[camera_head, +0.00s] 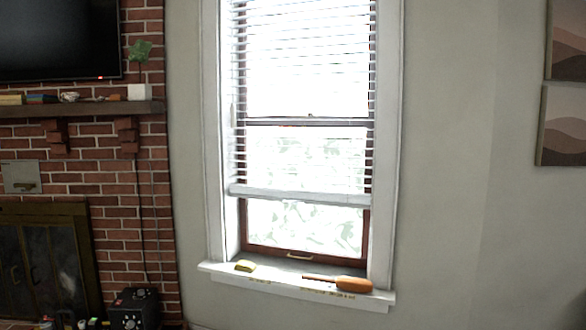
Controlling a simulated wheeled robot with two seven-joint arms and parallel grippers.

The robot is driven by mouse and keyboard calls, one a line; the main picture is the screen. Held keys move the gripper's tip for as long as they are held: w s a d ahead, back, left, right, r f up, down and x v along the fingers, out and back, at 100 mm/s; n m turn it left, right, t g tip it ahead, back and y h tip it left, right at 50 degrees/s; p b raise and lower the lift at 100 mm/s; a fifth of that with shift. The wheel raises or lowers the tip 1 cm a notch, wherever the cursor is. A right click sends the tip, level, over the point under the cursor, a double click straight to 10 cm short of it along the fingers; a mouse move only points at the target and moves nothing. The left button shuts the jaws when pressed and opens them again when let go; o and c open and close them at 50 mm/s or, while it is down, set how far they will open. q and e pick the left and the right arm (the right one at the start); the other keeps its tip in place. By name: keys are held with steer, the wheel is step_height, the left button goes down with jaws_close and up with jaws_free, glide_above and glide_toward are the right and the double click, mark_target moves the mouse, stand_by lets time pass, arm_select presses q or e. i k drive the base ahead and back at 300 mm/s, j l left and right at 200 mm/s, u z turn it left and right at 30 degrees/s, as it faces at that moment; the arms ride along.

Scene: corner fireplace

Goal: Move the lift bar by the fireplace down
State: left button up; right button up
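A white horizontal blind hangs in the window to the right of the brick fireplace. Its lift bar (300,195), the thick white bottom rail, spans the window a little below mid-height. The slats (300,160) are spread above it, and bare glass shows between the bar and the sill. The bar tilts slightly, lower at its right end. Neither of my grippers is in view, and nothing touches the bar.
The white sill (300,285) holds a yellow item (245,266) and an orange-brown object with a handle (352,285). The fireplace (45,260) and a black box (135,309) stand left. Framed pictures (564,125) hang right.

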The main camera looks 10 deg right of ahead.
mark_target(342, 204)
steer(key=i+l+u, duration=0.1)
steer(key=i+l, duration=0.15)
steer(key=i, duration=0.35)
steer(key=i+l+u, duration=0.1)
steer(key=i+l, duration=0.15)
steer(key=i, duration=0.35)
steer(key=i+l, duration=0.35)
steer(key=i, duration=0.2)
steer(key=i+l+u, duration=0.15)
steer(key=i+l, duration=0.2)
steer(key=i, duration=0.25)
